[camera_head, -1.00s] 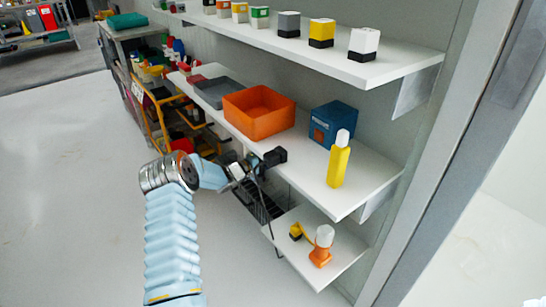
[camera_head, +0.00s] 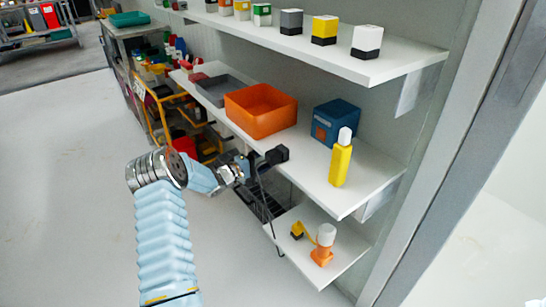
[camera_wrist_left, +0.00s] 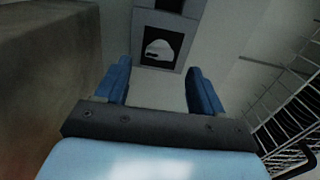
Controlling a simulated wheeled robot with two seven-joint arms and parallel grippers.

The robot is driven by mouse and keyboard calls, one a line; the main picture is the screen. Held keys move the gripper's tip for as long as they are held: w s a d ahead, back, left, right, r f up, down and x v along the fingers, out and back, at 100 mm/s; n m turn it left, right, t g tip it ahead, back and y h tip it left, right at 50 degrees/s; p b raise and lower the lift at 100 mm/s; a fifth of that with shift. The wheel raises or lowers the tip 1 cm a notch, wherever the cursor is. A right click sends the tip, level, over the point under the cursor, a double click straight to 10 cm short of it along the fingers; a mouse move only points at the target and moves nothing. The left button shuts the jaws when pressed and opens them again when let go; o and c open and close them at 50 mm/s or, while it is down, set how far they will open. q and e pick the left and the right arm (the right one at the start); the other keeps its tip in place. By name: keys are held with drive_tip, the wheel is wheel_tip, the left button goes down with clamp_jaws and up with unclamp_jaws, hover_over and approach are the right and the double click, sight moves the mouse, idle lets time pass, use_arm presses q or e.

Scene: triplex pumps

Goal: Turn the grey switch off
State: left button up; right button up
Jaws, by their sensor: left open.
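In the left wrist view a grey box (camera_wrist_left: 186,28) with a black face and a white rounded knob (camera_wrist_left: 161,49) stands ahead of my left gripper; it looks like the grey switch. My left gripper (camera_wrist_left: 164,82) is open, with its two blue fingers apart and nothing between them. The knob lies beyond the fingertips, roughly centred between them, with no visible contact. In the head view my left gripper (camera_head: 252,165) reaches to the front edge of the middle shelf. Its fingertips and the switch cannot be made out there. My right gripper is not in view.
The middle shelf (camera_head: 365,190) holds an orange bin (camera_head: 262,124), a blue box (camera_head: 334,124) and a yellow bottle (camera_head: 340,164). A wire rack (camera_wrist_left: 285,110) is close on the right of the left gripper. The floor at left is clear.

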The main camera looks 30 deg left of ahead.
use_arm(q)
drive_tip(key=v, duration=0.9)
drive_tip(key=shift+s+b, duration=0.3)
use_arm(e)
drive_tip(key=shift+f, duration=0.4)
use_arm(q)
drive_tip(key=shift+a, duration=0.15)
